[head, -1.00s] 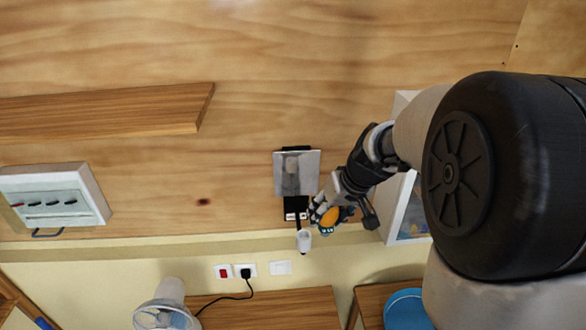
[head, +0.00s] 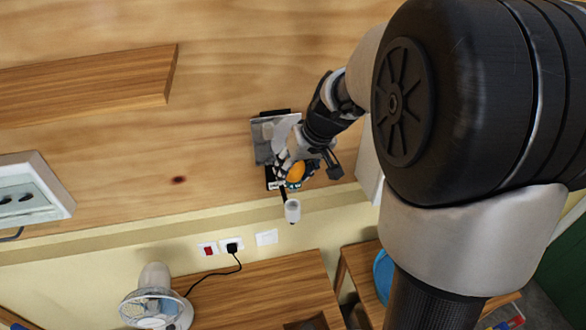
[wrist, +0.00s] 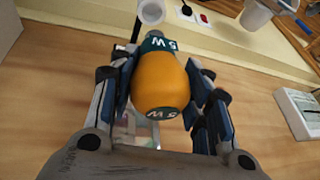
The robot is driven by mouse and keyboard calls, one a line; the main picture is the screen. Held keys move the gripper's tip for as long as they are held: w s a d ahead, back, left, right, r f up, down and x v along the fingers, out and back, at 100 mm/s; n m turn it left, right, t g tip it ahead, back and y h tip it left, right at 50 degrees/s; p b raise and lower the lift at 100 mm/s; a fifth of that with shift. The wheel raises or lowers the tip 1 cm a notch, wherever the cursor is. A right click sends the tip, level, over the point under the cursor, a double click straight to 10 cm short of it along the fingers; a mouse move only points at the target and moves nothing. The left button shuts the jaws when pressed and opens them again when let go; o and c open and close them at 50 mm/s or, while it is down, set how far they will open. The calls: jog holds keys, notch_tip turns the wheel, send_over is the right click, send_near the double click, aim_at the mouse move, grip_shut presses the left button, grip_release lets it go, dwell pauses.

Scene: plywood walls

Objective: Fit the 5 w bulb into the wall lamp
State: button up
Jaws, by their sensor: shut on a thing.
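The orange 5 W bulb (head: 296,173) has a teal collar marked "5 W". In the wrist view the bulb (wrist: 161,85) sits between the blue-padded fingers, collar toward the top of the picture. My gripper (wrist: 158,72) is shut on it. The wall lamp has a grey metal plate (head: 262,143), a black base and a thin arm with a white cup-shaped holder (head: 292,211). In the head view my gripper is in front of the plate and base, above the holder. In the wrist view the holder (wrist: 151,11) appears just beyond the collar; I cannot tell whether they touch.
A wooden shelf (head: 85,85) is on the wall at upper left, and a white switch box (head: 30,196) below it. Sockets with a black plug (head: 232,247) are below the lamp. A white fan (head: 155,300) stands at lower left. A white-framed box is partly hidden behind my arm.

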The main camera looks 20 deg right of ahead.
aim_at(293, 183)
jog(key=f+b, duration=0.2)
jog(key=f, duration=0.1)
jog(key=shift+w+f, duration=0.1)
jog(key=shift+w, duration=0.1)
jog(key=shift+f+b, duration=0.9)
jog(key=shift+b, duration=0.3)
jog(key=shift+b, duration=0.6)
dwell(0.7)
jog(key=shift+f+b, duration=1.65)
jog(key=shift+b, duration=0.1)
jog(key=o, duration=1.2)
jog(key=shift+c, duration=0.2)
jog(key=v, duration=1.2)
